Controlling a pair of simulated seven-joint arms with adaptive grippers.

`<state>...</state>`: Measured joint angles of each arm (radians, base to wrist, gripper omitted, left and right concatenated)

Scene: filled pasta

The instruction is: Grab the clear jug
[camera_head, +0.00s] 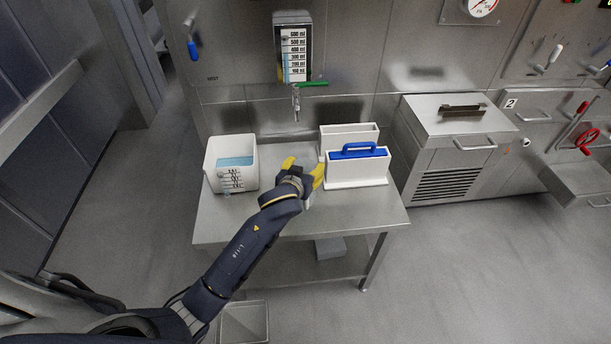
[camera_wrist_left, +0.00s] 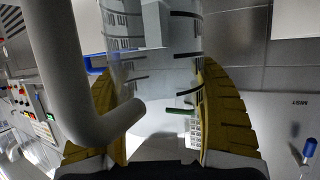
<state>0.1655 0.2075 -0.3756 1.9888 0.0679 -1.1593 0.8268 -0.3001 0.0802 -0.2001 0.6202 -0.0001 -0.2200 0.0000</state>
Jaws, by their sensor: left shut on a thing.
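The clear jug (camera_wrist_left: 158,85) fills the middle of the left wrist view. It is see-through, with dark measuring marks and a thick grey handle (camera_wrist_left: 75,90) at its left. The yellow fingers of my left gripper (camera_wrist_left: 165,110) stand on both sides of its wall, shut on it. In the head view my left gripper (camera_head: 303,172) is over the steel table, between the white tub and the white holder. My right gripper is not in view.
A white tub (camera_head: 213,160) with blue liquid stands on the table (camera_head: 300,226) at left. A white holder (camera_head: 372,172) with a blue handle (camera_head: 358,150) is close at the gripper's right. A tap (camera_head: 296,100) and a level gauge (camera_head: 293,45) are behind. The table's front is clear.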

